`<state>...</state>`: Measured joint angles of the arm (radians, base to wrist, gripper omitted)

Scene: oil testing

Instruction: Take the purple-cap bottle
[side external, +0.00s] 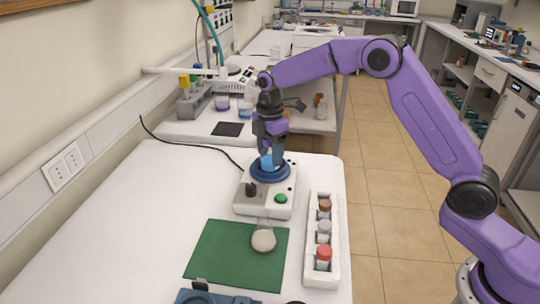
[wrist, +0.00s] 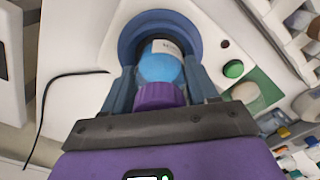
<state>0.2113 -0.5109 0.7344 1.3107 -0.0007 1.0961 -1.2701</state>
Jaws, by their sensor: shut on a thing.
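The purple-cap bottle (wrist: 158,96) holds blue liquid and has a white label. My gripper (wrist: 161,70) is shut on it, with one finger on each side, in the wrist view. In the side view, the bottle's light blue body (side external: 267,162) shows between the fingers of my gripper (side external: 269,154). The bottle is at the dark blue round cup (side external: 270,173) on top of a white mixer (side external: 265,199). I cannot tell whether its base touches the cup. Its cap is mostly hidden by the gripper in the side view.
A white rack (side external: 311,262) with several capped bottles stands at the right table edge. A black cable (side external: 190,146) runs to the mixer. The left table area is clear.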

